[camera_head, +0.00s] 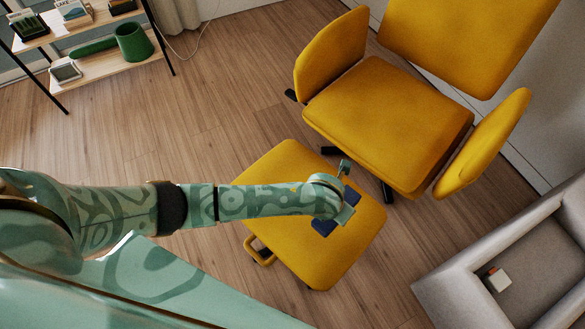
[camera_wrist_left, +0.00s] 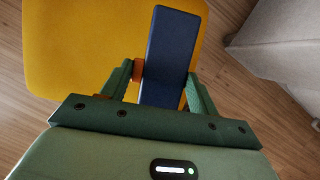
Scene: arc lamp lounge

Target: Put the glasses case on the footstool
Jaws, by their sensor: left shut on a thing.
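The glasses case is a dark blue, long flat box. In the head view, part of the glasses case (camera_head: 324,228) shows over the yellow footstool (camera_head: 285,165), and my left gripper hides its middle. My left gripper (camera_head: 345,192) is shut on the case. In the left wrist view the case (camera_wrist_left: 172,45) lies between the two green fingers of the gripper (camera_wrist_left: 163,78), with the yellow footstool top (camera_wrist_left: 75,45) behind it. I cannot tell whether the case touches the footstool top. My right gripper is not in view.
A yellow armchair (camera_head: 390,115) stands just behind the footstool. A grey sofa (camera_head: 450,275) with a small white and red item (camera_head: 497,279) is at the right. Wooden floor between is clear.

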